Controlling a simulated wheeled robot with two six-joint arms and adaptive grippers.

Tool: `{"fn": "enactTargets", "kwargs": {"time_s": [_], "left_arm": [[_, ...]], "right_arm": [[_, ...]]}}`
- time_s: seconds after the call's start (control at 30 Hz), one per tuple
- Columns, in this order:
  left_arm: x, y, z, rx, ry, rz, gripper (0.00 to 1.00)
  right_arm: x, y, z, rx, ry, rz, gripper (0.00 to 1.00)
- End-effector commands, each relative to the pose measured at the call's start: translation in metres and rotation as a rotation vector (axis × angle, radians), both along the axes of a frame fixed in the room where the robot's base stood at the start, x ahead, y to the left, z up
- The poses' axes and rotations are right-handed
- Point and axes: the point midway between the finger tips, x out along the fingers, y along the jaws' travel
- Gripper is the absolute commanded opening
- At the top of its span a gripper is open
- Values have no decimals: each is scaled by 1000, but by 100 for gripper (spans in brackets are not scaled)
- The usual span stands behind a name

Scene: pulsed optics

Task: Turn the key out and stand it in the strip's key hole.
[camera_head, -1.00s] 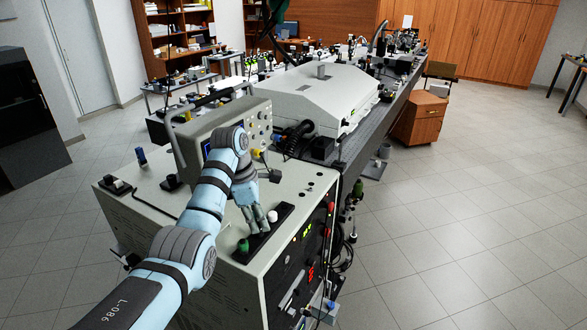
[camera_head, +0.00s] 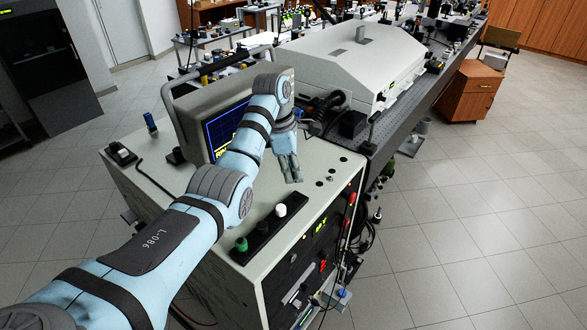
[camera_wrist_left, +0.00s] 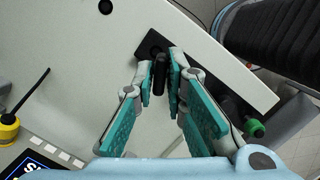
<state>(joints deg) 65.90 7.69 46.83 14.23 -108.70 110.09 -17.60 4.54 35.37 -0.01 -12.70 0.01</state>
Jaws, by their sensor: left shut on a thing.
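My left gripper (camera_head: 291,180) is above the cabinet top, near the far right end of the black strip (camera_head: 262,233). In the left wrist view its two teal-padded fingers (camera_wrist_left: 160,74) are shut on a dark, slim key (camera_wrist_left: 159,76), which points away from the camera. The strip (camera_wrist_left: 240,88) lies below the fingers there, and a dark spot on its end shows close to the key's tip. I cannot tell whether they touch. A green knob (camera_head: 241,244) and a white peg (camera_head: 281,210) stand on the strip. My right gripper is out of view.
An oscilloscope (camera_head: 222,128) with a handle stands behind my left arm. Small dark holes (camera_head: 330,179) mark the cabinet top right of the gripper. A blue-capped post (camera_head: 150,123) stands at the back left.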

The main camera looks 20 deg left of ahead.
Motion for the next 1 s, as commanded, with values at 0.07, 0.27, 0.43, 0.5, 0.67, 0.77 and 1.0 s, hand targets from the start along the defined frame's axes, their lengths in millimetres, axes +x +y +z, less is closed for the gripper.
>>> {"fn": "enactTargets", "kwargs": {"time_s": [0.07,0.27,0.43,0.5,0.67,0.77,1.0], "left_arm": [[0,-1,5,15,-14,17,0],[0,0,-22,14,-8,19,0],[0,1,-42,13,-9,20,0],[0,1,-48,13,-9,20,0],[0,2,-54,13,-10,20,0],[0,2,-54,13,-10,20,0],[0,2,-53,13,-10,20,0]], "right_arm": [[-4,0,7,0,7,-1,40],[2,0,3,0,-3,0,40],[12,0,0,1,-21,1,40],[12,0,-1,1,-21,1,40],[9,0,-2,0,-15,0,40],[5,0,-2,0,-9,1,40],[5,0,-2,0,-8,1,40]]}}
